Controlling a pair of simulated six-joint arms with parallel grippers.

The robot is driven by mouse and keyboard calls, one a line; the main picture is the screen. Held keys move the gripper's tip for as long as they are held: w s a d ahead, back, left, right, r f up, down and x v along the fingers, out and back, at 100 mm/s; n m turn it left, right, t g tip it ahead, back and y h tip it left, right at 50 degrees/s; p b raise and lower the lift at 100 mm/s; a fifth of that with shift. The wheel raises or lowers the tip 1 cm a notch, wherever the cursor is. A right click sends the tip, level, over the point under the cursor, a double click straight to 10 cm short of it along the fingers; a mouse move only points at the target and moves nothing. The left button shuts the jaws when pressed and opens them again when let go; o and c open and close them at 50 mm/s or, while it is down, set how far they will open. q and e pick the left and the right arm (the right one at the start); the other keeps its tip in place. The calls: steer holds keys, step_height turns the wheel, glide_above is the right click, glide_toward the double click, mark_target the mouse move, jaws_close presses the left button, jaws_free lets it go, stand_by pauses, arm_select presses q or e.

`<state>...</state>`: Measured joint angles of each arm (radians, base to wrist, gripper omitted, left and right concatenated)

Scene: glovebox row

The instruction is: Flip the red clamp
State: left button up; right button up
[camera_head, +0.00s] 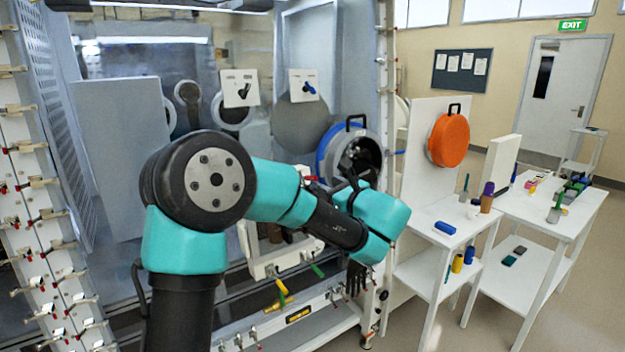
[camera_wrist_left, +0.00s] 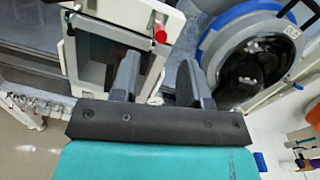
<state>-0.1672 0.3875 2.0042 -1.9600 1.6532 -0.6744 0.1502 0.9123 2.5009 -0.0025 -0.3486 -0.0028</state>
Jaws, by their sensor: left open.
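The red clamp shows as a small red handle (camera_head: 312,179) on the glovebox front in the head view, just left of my gripper. In the left wrist view the red handle (camera_wrist_left: 160,33) stands on the corner of a white frame, beyond the fingertips and between their lines. My left gripper (camera_wrist_left: 158,66) is open, with both fingers apart and nothing between them. In the head view the left gripper (camera_head: 351,184) is small and dark, partly hidden by my wrist, and points at the glovebox front. Contact with the clamp does not show. My right gripper is not in view.
A round port with a blue ring (camera_head: 326,156) is just behind my gripper; it also shows in the left wrist view (camera_wrist_left: 212,45). Green (camera_head: 317,270) and yellow (camera_head: 281,287) handles sit lower. White tables (camera_head: 410,235) with small items stand at right.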

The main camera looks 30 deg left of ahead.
mark_target(312, 178)
arm_select(q)
steer(key=x, duration=0.8)
steer(key=shift+c, duration=0.5)
jaws_close()
